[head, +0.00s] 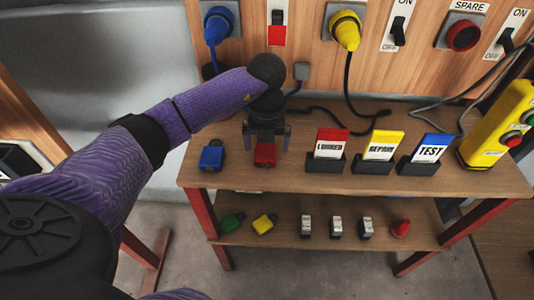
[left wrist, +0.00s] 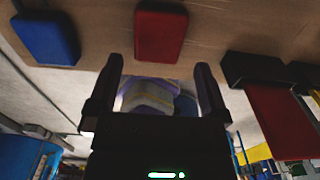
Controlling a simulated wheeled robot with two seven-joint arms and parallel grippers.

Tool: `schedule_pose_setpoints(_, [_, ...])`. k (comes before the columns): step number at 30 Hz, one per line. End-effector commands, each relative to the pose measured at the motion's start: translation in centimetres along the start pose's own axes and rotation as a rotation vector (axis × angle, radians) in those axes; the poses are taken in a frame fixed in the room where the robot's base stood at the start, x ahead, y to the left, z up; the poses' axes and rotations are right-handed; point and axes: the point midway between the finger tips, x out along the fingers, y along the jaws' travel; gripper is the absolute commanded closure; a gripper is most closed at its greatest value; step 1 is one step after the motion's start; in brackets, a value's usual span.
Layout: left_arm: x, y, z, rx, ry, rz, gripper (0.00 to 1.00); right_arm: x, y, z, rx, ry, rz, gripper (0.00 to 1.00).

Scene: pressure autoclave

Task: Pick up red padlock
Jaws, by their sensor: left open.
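The red padlock (head: 265,155) lies on the wooden table top, between the blue padlock and the red card. In the left wrist view the red padlock (left wrist: 160,32) is at the top middle, beyond the fingertips. My left gripper (head: 267,138) is right above and behind the red padlock in the head view, its fingers pointing down. In the left wrist view my left gripper (left wrist: 158,72) is open with nothing between its fingers, and a gap shows between the fingers and the padlock. My right gripper is not in view.
A blue padlock (head: 211,157) lies left of the red one. Red (head: 330,143), yellow (head: 380,145) and blue (head: 428,148) cards stand in holders to the right. Green (head: 231,223) and yellow (head: 264,223) padlocks lie on the lower shelf. Cables run behind.

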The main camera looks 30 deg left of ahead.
Motion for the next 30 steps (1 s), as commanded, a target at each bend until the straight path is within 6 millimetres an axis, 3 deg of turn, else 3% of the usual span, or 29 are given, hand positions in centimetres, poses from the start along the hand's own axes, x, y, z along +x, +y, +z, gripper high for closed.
schedule_pose_setpoints(3, [3.1,0.3,-0.1,0.000,0.005,0.002,0.00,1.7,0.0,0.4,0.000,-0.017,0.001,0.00])
schedule_pose_setpoints(5, [4.0,0.3,-0.1,0.000,0.004,0.002,0.00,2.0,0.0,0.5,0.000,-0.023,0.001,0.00])
schedule_pose_setpoints(11, [3.8,0.3,0.0,0.000,-0.001,0.000,0.00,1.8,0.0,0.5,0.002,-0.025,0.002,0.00])
schedule_pose_setpoints(24, [3.8,0.2,0.0,0.000,0.000,-0.001,0.91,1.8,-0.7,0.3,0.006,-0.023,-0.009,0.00])
schedule_pose_setpoints(30, [3.7,0.2,0.0,0.000,-0.001,-0.001,0.93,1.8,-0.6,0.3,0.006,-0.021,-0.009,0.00])
